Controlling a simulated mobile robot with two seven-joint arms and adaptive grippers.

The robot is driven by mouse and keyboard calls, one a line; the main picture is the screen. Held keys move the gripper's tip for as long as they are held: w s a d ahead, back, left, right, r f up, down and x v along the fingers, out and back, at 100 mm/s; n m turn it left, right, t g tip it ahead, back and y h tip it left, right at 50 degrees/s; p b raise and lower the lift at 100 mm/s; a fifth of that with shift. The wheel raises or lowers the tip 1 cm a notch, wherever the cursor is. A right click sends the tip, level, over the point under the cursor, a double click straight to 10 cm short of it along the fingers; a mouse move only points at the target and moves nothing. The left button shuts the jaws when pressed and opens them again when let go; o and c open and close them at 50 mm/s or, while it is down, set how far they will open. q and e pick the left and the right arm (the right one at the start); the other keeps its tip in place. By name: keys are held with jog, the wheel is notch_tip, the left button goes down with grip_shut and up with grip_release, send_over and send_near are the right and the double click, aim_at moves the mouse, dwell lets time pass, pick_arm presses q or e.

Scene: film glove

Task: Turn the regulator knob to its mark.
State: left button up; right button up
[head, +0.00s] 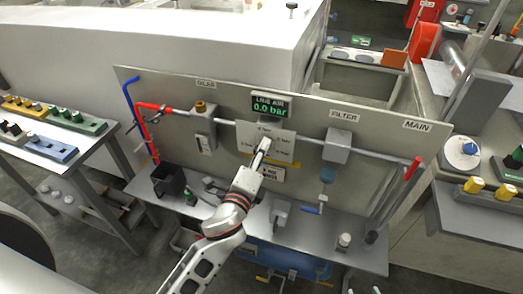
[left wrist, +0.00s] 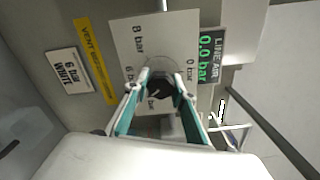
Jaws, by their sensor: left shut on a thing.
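The black regulator knob (left wrist: 158,88) sits in the middle of a pale dial plate (left wrist: 183,30) marked with bar values, with 8 bar and 0 bar readable. A small white line shows on the knob. My left gripper (left wrist: 160,76) is shut on the knob, one finger on each side of it. In the head view my left gripper (head: 264,145) reaches the dial plate (head: 285,133) and hides the knob. The line air display (head: 270,107) above the plate reads 0.0 bar. My right gripper is not in view.
A white 6 bar sign (left wrist: 68,70) and a yellow vent strip (left wrist: 95,62) are beside the dial. A grey pipe (head: 385,154) with a red handle (head: 413,168) crosses the panel. The filter (head: 337,146) hangs right of the dial. A black bin (head: 167,182) stands on the shelf at left.

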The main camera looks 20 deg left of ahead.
pick_arm(q)
jog(key=n+p, duration=0.1)
jog(key=n, duration=0.4)
jog(key=shift+r, duration=0.1)
jog(key=shift+n, duration=0.3)
dwell(0.4)
jog(key=o, duration=1.1)
